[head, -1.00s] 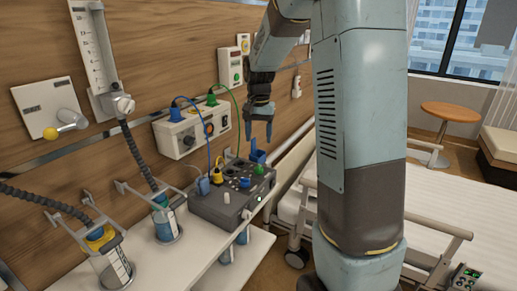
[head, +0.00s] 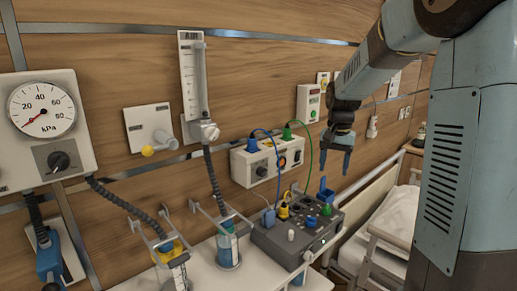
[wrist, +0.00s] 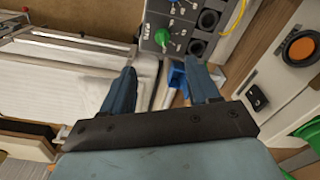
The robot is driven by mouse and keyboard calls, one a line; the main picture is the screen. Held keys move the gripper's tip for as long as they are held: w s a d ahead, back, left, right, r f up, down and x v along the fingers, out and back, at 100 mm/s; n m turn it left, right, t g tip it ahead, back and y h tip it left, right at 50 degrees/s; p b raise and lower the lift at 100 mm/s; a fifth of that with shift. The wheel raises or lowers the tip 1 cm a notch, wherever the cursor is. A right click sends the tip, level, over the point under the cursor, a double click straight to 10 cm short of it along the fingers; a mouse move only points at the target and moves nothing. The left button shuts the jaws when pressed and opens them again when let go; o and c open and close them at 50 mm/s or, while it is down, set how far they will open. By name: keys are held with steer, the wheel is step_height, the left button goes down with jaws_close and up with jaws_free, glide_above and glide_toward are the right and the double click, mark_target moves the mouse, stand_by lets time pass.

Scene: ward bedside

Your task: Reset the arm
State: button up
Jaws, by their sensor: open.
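My gripper (head: 336,161) hangs from my arm at the right of the head view, pointing down. Its two blue-grey fingers are apart with nothing between them. It is above and to the right of the grey socket box (head: 297,238), clear of it. In the wrist view my gripper (wrist: 163,84) also shows open, with the socket box (wrist: 187,35) beyond its fingertips. A blue object (wrist: 179,78) shows beyond the gap between the fingers; it stands at the box's far side in the head view (head: 323,190).
A white wall unit (head: 267,160) has blue and green cables running from it. Bottles (head: 229,246) with dark hoses stand on the white shelf (head: 210,275) at left. A pressure gauge (head: 42,112) is on the wall. The bed (head: 385,235) is at right.

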steer(key=s+a+r+n+t, duration=0.1)
steer(key=s+r+n+t, duration=0.1)
steer(key=s, duration=1.1)
steer(key=s+a+r+n+t, duration=0.2)
steer(key=s+r+n+t, duration=0.1)
steer(key=s, duration=1.1)
steer(key=shift+s+a+r+n, duration=0.2)
steer(key=shift+r+n, duration=0.1)
steer(key=shift+r, duration=0.6)
